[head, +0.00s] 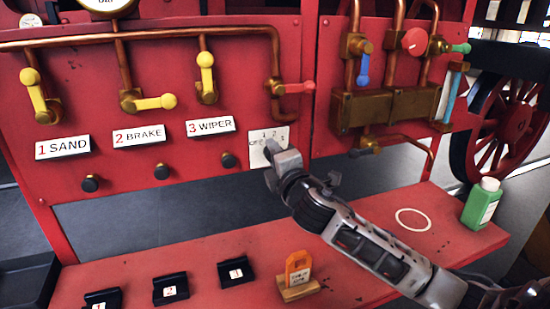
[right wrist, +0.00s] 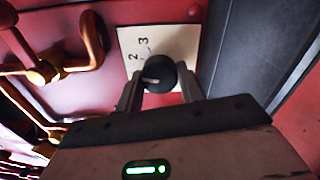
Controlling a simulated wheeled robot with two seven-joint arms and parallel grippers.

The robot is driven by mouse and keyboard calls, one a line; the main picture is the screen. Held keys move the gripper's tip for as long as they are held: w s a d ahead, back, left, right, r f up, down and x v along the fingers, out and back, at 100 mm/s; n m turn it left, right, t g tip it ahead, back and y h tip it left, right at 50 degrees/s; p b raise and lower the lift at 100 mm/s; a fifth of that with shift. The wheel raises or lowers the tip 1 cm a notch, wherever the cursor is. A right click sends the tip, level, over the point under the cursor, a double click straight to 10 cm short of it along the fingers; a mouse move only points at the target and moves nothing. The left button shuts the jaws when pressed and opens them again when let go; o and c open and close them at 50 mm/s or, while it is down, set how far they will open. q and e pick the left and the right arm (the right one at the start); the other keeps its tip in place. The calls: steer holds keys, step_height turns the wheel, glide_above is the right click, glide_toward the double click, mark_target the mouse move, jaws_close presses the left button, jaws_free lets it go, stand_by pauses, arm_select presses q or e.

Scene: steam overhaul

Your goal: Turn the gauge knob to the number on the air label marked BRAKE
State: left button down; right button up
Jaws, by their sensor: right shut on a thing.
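The BRAKE label (head: 139,135) is a white plate on the red panel with a red 2, between SAND and WIPER. The gauge plate (head: 256,136) is white with small numbers, right of WIPER. My right gripper (head: 277,158) is at this plate and hides the knob in the head view. In the right wrist view the black round knob (right wrist: 161,75) sits between the fingers of my right gripper (right wrist: 160,87), which is shut on it. A pale mark on the knob points left; 2 and 3 show above on the plate (right wrist: 175,42). The mark's number cannot be read. My left gripper is out of view.
Yellow-handled valves (head: 36,97) and copper pipes are on the panel, with a red-handled valve (head: 298,87) above the gauge plate. The red shelf below holds numbered black holders (head: 171,289), an orange tag (head: 298,268) and a green bottle (head: 481,205).

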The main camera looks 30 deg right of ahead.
steer(key=shift+m, duration=0.7)
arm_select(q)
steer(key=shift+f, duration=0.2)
arm_select(e)
steer(key=o, duration=1)
arm_select(q)
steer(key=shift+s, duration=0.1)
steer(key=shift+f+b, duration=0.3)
steer(key=shift+b, duration=0.2)
arm_select(e)
steer(key=shift+v, duration=8)
